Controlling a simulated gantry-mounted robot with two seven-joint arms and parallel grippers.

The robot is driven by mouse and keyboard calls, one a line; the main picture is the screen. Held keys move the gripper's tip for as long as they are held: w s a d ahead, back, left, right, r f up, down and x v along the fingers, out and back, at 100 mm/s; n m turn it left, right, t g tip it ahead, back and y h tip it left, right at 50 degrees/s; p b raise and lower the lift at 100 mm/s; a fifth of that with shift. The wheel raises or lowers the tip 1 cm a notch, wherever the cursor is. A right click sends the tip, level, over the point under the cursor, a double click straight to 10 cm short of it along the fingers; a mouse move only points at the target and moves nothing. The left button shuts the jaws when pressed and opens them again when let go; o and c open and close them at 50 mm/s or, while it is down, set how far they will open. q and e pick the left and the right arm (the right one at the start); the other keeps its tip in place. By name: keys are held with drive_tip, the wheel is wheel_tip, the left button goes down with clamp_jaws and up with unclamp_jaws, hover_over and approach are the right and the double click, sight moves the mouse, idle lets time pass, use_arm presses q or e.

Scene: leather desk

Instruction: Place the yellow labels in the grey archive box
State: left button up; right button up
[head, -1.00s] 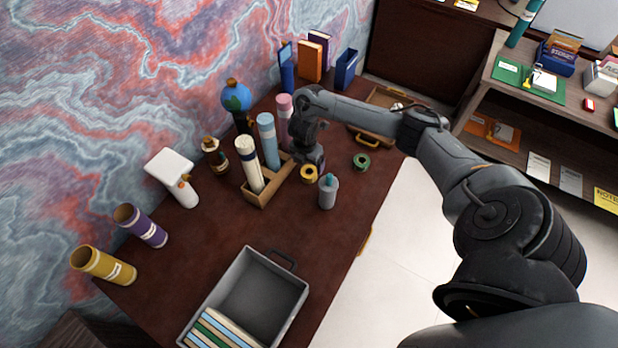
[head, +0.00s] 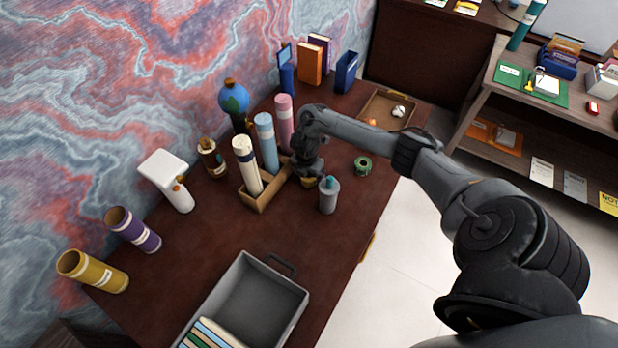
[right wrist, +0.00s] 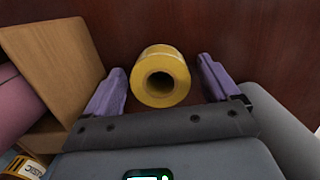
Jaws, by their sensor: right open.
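The yellow labels (right wrist: 160,57) are a roll with a hollow core, lying on the desk. In the head view the roll (head: 308,183) is mostly hidden under my right gripper (head: 307,172). In the right wrist view my right gripper (right wrist: 160,88) is open, with one purple finger on each side of the roll and a gap showing on both sides. The grey archive box (head: 290,292) stands open at the front of the desk, with several upright files at its near end and bare floor behind them. My left gripper is out of view.
A wooden holder (head: 262,200) with upright tubes stands just left of my right gripper. A grey bottle (head: 328,196) stands close on its right, and a green roll (head: 362,166) lies farther right. Desk between holder and box is clear.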

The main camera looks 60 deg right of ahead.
drive_tip(key=c, duration=1.1)
drive_tip(key=shift+o, duration=0.2)
